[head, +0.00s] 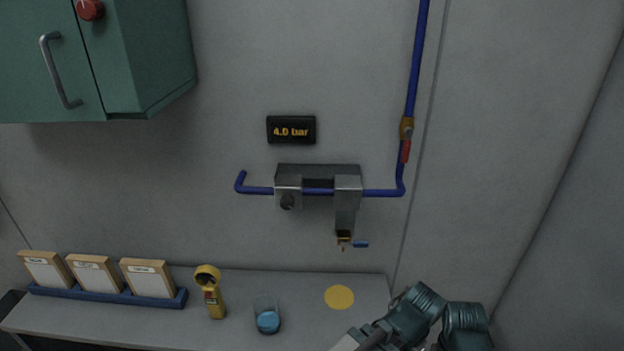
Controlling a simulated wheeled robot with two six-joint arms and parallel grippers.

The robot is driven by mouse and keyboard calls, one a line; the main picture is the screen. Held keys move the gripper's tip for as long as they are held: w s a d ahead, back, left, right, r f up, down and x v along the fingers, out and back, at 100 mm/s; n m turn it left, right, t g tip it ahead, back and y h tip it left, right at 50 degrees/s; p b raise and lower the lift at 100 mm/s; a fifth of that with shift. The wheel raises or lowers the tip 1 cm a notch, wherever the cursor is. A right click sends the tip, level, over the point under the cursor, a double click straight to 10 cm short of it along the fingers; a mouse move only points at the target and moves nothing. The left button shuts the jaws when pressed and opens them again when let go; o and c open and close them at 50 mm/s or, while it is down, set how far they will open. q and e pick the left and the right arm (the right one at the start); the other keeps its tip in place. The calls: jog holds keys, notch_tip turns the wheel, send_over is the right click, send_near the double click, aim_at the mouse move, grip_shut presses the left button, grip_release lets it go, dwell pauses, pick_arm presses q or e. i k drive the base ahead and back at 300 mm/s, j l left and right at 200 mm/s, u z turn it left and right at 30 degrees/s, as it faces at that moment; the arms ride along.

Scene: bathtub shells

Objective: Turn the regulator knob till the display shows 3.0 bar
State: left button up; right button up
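The display (291,130) is a small black panel on the wall and reads 4.0 bar in orange digits. Below it, a grey metal block assembly (318,172) sits on a blue pipe. The dark round regulator knob (287,202) is on the front of its left block. Nothing touches the knob. Part of my arm, in teal and grey, shows at the bottom right, below and to the right of the knob. No gripper fingertips show in the head view.
A blue pipe (415,70) with a red-handled valve (406,150) runs down the wall. A small brass tap (344,237) hangs below the right block. The shelf (300,285) holds framed cards, a yellow handheld device (210,292) and a blue-bottomed glass (267,317). A green cabinet (145,55) juts out upper left.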

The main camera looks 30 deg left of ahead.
aim_at(287, 202)
jog(key=k+j+u, duration=0.1)
jog(key=u, duration=0.8)
